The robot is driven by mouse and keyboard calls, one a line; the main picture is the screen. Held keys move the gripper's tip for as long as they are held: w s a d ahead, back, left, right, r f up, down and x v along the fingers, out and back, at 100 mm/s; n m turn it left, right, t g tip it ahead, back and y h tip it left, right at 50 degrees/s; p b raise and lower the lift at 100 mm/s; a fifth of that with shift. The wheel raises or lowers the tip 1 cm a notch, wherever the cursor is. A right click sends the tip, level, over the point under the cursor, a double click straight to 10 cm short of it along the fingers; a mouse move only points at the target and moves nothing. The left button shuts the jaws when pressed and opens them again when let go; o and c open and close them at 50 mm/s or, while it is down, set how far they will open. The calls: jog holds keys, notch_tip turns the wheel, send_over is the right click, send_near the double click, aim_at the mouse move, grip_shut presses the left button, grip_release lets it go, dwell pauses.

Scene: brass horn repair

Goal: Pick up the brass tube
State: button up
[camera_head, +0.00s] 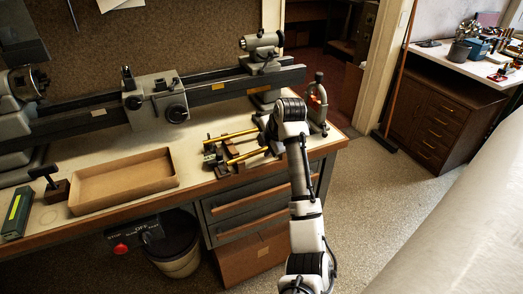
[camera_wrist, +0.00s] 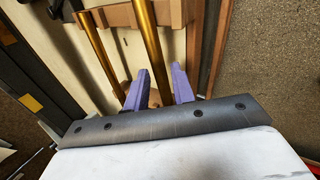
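Two brass tubes lie side by side across wooden supports on the bench in the head view: the rear tube (camera_head: 232,135) and the front tube (camera_head: 248,154). In the wrist view one brass tube (camera_wrist: 149,42) runs up from between my gripper's purple fingers (camera_wrist: 161,72); the other tube (camera_wrist: 99,48) lies to the left, outside them. My gripper is open, with narrow gaps beside the tube. Whether the fingers are level with the tube or above it is hard to tell. In the head view my wrist hides the fingers at the tubes' right ends.
A wooden support (camera_wrist: 112,16) crosses under the tubes. A lathe (camera_head: 155,100) stands behind them along the bench. A shallow empty tray (camera_head: 123,181) lies to the left. A small upright device with a red part (camera_head: 316,101) stands close to the right of my wrist.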

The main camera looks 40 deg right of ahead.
grip_shut()
jog(key=shift+r, duration=0.2)
